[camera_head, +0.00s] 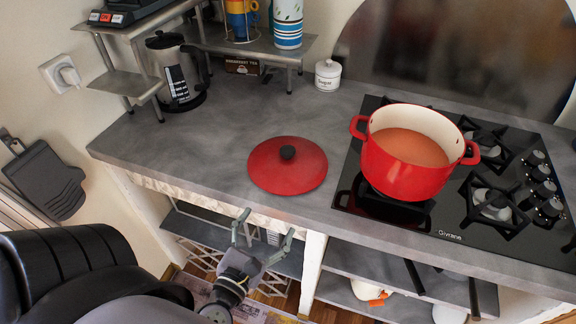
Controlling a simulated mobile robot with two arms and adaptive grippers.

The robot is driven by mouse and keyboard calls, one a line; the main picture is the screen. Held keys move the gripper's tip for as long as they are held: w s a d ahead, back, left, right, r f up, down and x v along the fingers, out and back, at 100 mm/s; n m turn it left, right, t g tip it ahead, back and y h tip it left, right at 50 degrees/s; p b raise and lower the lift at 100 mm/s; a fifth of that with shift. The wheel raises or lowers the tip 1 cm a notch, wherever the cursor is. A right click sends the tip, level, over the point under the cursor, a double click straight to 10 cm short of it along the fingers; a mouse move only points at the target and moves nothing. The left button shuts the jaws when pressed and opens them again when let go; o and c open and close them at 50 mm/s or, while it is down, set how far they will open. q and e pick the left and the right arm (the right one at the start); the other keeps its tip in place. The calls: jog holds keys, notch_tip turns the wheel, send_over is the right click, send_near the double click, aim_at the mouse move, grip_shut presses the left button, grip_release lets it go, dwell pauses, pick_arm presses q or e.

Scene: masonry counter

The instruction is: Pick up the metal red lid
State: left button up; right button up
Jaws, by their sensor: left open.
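The red metal lid (268,175) with a black knob (287,152) lies flat on the grey counter, left of the stove. My left gripper (265,226) is open and empty. In the picture it is just below the lid, in front of the counter's front edge, and apart from the lid. My right gripper is not in view.
A red pot (404,174) with orange-brown contents stands on the black gas stove (470,222) to the right. A kettle (177,72) and metal shelf (125,84) are at the back left. A white jar (327,75) stands behind. The counter around the lid is clear.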

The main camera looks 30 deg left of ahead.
pick_arm(q)
notch_tip(320, 180, up, 5)
jog(key=a+n+y, duration=0.1)
jog(key=a+n, duration=0.1)
jog(key=n, duration=0.2)
jog(key=p, duration=0.6)
send_near(285, 157)
jog(key=x, duration=0.4)
jog(key=shift+d+r, duration=0.1)
jog(key=shift+d, duration=0.05)
jog(key=p+x, duration=0.1)
jog(key=x, duration=0.4)
jog(key=shift+w+a+r+p, duration=0.1)
jog(key=shift+w+a+p, duration=0.1)
jog(key=shift+p, duration=0.15)
jog(key=shift+w, duration=0.25)
jog(key=shift+s, duration=0.1)
jog(key=shift+c, duration=0.3)
jog(key=shift+c, duration=0.6)
jog(key=shift+s+f+t, duration=0.1)
jog(key=shift+f+t, duration=0.2)
grip_shut()
